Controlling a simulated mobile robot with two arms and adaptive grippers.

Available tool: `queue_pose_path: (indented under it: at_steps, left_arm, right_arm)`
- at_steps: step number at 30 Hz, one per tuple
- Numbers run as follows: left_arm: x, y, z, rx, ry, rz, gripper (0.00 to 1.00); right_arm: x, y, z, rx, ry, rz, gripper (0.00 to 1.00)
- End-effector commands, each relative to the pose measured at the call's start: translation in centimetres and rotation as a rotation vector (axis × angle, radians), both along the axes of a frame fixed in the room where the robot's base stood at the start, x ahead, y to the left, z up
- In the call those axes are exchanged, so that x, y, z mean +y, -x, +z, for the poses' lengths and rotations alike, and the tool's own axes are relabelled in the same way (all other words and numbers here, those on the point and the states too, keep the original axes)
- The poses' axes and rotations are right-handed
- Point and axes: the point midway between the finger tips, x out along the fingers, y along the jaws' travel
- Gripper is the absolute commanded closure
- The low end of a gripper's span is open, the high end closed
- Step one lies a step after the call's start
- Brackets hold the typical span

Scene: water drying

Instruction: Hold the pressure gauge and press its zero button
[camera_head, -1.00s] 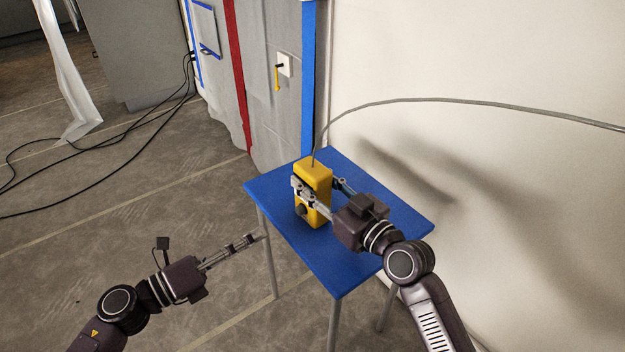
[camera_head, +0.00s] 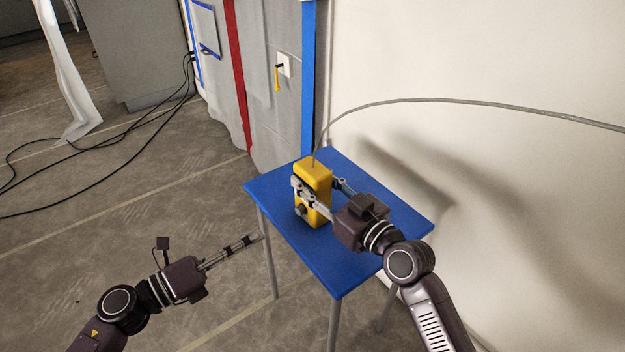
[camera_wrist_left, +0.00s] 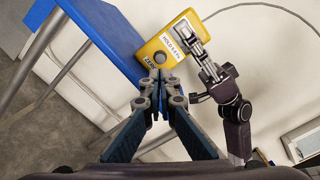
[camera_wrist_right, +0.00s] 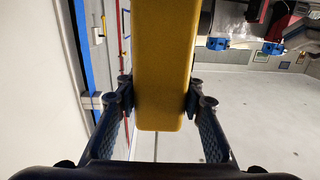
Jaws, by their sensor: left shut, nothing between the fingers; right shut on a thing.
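The yellow pressure gauge (camera_head: 316,180) stands upright on the blue table (camera_head: 340,268), with a grey hose at its top. My right gripper (camera_head: 318,190) is shut on its sides; the right wrist view shows the yellow body (camera_wrist_right: 164,70) between both fingers. In the left wrist view, the gauge's face (camera_wrist_left: 166,48) shows a "HOLD" label, a "ZERO" label and a round dark button (camera_wrist_left: 161,57) near the "ZERO" label. My left gripper (camera_head: 258,238) is shut and empty, left of the table's edge and apart from the gauge. Its fingertips (camera_wrist_left: 154,76) appear just below the button in its wrist view.
The grey hose (camera_head: 440,100) arches from the gauge to the right along the pale wall. Black cables (camera_head: 120,165) lie on the floor at left. The blue tabletop around the gauge is otherwise clear. Open floor lies left of the table.

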Motion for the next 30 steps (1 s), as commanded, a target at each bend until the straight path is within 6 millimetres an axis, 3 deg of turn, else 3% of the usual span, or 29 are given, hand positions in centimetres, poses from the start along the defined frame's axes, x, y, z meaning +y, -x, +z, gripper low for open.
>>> queue_pose_path:
  at_steps: [19, 23, 30]
  left_arm:
    - [-0.3, 0.2, 0.2, 0.021, 0.04, -0.001, 1.0]
    - [-1.3, 0.8, 1.1, 0.104, 0.198, -0.005, 1.0]
    - [-2.5, 1.7, 3.8, 0.389, 0.731, -0.019, 1.0]
  right_arm:
    - [0.0, 0.0, 0.0, 0.0, 0.0, 0.0, 0.93]
    - [0.0, 0.0, 0.0, 0.0, 0.0, 0.0, 0.93]
    - [0.0, 0.0, 0.0, 0.0, 0.0, 0.0, 0.93]
